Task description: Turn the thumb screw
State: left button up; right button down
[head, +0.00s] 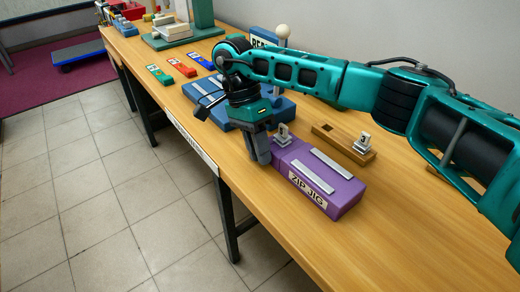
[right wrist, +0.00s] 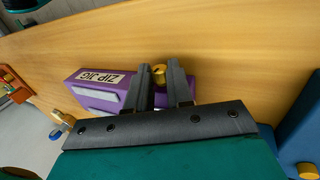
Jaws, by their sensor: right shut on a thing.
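The purple zip jig (head: 345,205) lies on the wooden bench, with two pale strips on top and a "ZIP JIG" label on its front. My right gripper (head: 262,158) points down at its left end. In the right wrist view, my right gripper (right wrist: 163,72) is shut on a brass thumb screw (right wrist: 158,75), seen between the fingertips beside the purple jig (right wrist: 100,92). The fingers partly hide the screw, and its turn angle cannot be told. In the head view the gripper hides it. My left gripper is out of view.
A wooden holder (head: 328,134) with a metal piece marked 3 (head: 363,142) stands behind the purple jig. A blue jig (head: 216,112) is just to the gripper's left. Red, green and blue tags (head: 182,68) lie farther left. The bench's right front is clear.

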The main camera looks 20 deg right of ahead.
jog(key=shift+w+g+h+p, duration=0.2)
jog(key=shift+g+h+p, duration=0.15)
jog(key=shift+g, duration=0.45)
jog(key=shift+f, duration=0.1)
jog(key=c, duration=1.1)
grip_release()
jog(key=shift+o, duration=0.4)
